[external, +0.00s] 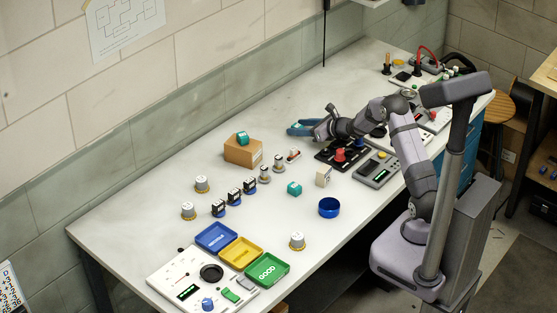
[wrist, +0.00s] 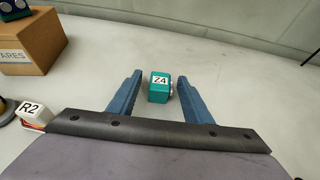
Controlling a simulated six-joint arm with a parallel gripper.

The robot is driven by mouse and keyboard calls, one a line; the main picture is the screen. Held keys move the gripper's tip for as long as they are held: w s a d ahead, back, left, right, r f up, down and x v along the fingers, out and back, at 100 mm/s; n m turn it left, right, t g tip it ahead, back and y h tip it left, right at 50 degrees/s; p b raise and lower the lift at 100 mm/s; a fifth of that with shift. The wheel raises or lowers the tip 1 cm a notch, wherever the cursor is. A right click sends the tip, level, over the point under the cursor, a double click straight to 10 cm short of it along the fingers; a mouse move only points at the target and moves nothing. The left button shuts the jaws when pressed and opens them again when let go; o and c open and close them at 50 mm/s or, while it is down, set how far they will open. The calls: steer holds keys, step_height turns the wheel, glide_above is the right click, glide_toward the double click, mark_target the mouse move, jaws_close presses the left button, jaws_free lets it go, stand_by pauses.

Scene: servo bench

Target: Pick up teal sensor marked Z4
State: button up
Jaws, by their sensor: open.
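The teal sensor marked Z4 (wrist: 158,91) is a small cube with a white label, on the bench in the wrist view. My gripper (wrist: 159,77) is open, with one blue finger on each side of the sensor. The right finger is close to the round silver part on the sensor's right side; whether they touch is unclear. In the external view my gripper (external: 292,129) is low over the back of the bench, right of the cardboard box; the Z4 sensor cannot be made out clearly there.
The cardboard box (external: 243,153) carries another teal sensor (external: 242,138). A third teal block (external: 294,188) lies mid-bench. A white block marked R2 (wrist: 33,114) is left of my gripper in the wrist view. Bench behind Z4 is clear up to the wall.

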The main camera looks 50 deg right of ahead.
mark_target(299, 126)
steer(key=shift+w+f, duration=0.15)
steer(key=shift+w, duration=0.2)
steer(key=c, duration=1.1)
steer(key=shift+c, duration=0.2)
step_height(299, 126, up, 10)
steer(key=shift+r, duration=0.1)
